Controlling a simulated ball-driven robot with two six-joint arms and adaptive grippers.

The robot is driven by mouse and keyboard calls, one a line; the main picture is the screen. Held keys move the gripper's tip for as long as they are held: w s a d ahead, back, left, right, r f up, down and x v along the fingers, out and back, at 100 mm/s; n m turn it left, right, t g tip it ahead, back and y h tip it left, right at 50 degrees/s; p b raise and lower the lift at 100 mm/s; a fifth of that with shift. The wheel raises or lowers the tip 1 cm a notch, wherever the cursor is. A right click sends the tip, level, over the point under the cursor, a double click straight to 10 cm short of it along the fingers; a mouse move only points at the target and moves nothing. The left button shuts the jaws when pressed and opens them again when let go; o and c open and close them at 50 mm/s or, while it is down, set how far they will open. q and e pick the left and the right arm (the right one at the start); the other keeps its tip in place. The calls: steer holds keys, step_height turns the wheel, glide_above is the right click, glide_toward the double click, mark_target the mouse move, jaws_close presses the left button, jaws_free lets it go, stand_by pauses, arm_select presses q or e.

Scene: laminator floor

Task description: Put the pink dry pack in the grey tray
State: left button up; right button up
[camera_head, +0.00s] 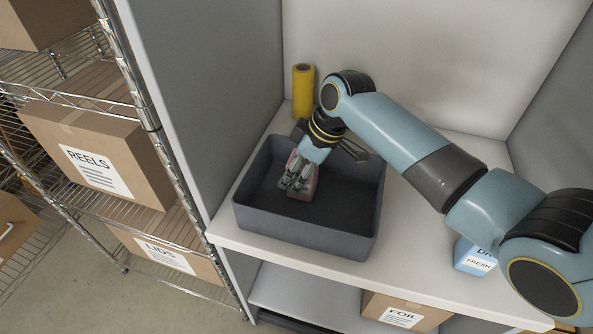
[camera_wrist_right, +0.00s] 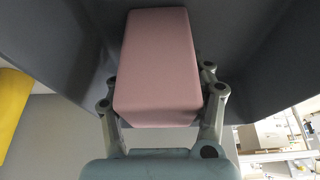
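The pink dry pack (camera_head: 303,187) is inside the walls of the grey tray (camera_head: 305,232) in the head view, partly hidden by my right gripper (camera_head: 295,180). In the right wrist view the pack (camera_wrist_right: 158,60) fills the space between the two fingers of my right gripper (camera_wrist_right: 160,100), which are against its sides. Whether the pack touches the tray floor is hard to tell. The tray wall (camera_wrist_right: 245,50) shows behind the pack in the wrist view. My left gripper is in neither view.
A yellow roll (camera_head: 303,90) stands behind the tray, and a blue-and-white pack (camera_head: 474,258) lies right of it on the shelf (camera_head: 415,235). Grey panels enclose the left and back. A wire rack with boxes (camera_head: 95,160) stands at left.

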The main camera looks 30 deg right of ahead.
steer(key=o, duration=0.5)
steer(key=shift+c, duration=0.2)
steer(key=v, duration=1.2)
